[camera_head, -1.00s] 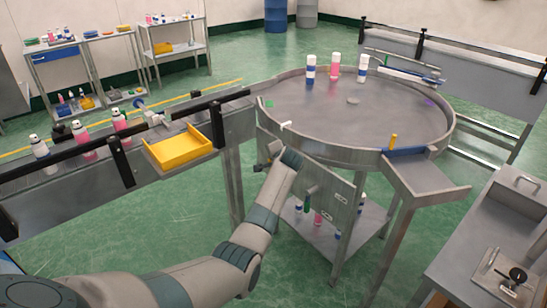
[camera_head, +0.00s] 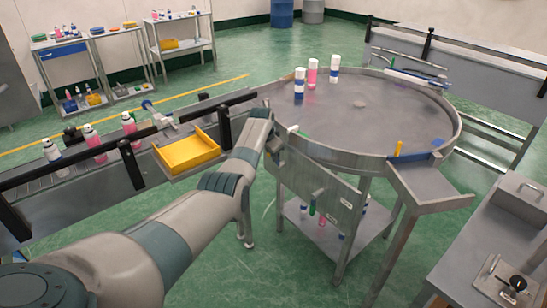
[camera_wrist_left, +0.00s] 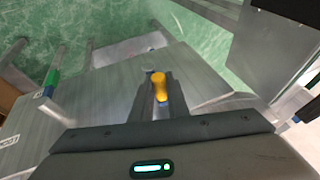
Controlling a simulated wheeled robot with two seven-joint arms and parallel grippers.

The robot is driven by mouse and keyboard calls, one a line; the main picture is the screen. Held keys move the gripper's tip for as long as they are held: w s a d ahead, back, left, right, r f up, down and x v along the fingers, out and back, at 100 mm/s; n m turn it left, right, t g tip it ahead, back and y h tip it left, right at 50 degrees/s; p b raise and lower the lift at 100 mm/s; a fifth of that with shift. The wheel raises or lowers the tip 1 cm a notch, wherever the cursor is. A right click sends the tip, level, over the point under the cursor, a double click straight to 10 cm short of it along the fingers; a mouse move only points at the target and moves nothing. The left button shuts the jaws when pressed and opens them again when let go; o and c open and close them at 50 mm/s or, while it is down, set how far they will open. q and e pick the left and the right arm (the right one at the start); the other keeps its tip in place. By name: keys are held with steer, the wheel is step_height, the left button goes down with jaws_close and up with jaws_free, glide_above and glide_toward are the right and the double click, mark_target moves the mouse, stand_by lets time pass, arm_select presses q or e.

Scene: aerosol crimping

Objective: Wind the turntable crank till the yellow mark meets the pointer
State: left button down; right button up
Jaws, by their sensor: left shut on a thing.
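The round grey turntable (camera_head: 385,120) stands at centre right in the head view, with several capped cans (camera_head: 312,72) on its far left part. My left gripper (camera_head: 272,146) is at the turntable's front-left side, above the grey side panel. In the left wrist view its dark fingers are shut on the yellow crank knob (camera_wrist_left: 158,86). The gripper mostly hides the crank in the head view. A small white piece (camera_head: 293,128), perhaps the pointer, lies at the rim near the gripper. A blue mark (camera_head: 437,142) shows near the right rim. My right gripper is out of view.
A yellow peg (camera_head: 398,148) stands by the front chute (camera_head: 430,182). A yellow bin (camera_head: 188,151) sits beside my left arm, next to the conveyor with several cans (camera_head: 93,143). A bench (camera_head: 490,225) is at right. Green floor is open in front.

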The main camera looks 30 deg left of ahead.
arm_select(q)
steer(key=shift+w+a+h+b, duration=0.15)
steer(key=shift+a+h+b, duration=0.2)
steer(key=shift+h, duration=0.15)
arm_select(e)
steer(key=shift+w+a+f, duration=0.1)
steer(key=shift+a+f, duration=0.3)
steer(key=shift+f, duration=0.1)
arm_select(q)
steer(key=shift+f+g, duration=0.1)
steer(key=shift+g, duration=0.2)
steer(key=c, duration=1.7)
jaws_free()
steer(key=shift+d, duration=0.1)
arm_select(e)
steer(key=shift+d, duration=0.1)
arm_select(q)
steer(key=shift+r, duration=0.2)
